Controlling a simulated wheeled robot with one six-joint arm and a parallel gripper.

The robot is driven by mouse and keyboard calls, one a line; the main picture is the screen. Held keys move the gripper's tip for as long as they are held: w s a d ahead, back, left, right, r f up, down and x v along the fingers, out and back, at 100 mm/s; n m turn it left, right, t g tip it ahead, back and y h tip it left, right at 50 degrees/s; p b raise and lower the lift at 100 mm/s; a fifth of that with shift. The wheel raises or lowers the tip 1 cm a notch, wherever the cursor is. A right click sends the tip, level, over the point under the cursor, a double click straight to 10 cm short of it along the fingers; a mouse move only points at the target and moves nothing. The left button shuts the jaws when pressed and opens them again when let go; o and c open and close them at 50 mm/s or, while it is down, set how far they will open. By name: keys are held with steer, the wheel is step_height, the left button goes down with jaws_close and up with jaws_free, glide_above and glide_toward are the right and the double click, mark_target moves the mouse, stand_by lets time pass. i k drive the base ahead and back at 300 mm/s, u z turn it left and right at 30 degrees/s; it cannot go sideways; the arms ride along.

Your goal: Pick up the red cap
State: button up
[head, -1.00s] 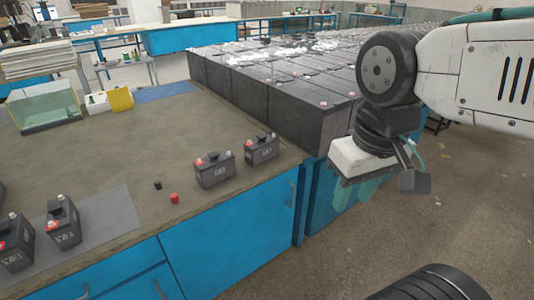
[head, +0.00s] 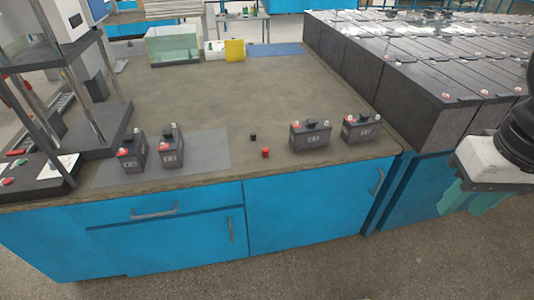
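The red cap (head: 265,153) is a small red cylinder on the brown bench top (head: 210,100), close to its front edge. A small black cap (head: 253,137) stands just behind it and slightly left. My gripper (head: 475,195) is at the right edge, off the bench and in front of the large dark battery row, well away from the red cap. Its white body and some greenish finger parts show, but the picture cuts it off. I cannot tell whether it is open or shut.
Two small batteries (head: 310,136) (head: 362,127) stand right of the caps. Two more (head: 131,152) (head: 170,148) stand on a grey mat (head: 212,152) at left, beside a dark stand (head: 100,140). Large batteries (head: 425,100) fill the right. The bench middle is clear.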

mark_target(265, 151)
steer(key=k, duration=0.6)
steer(key=u, duration=0.45)
steer(key=i, duration=1.6)
steer(key=z, duration=0.5)
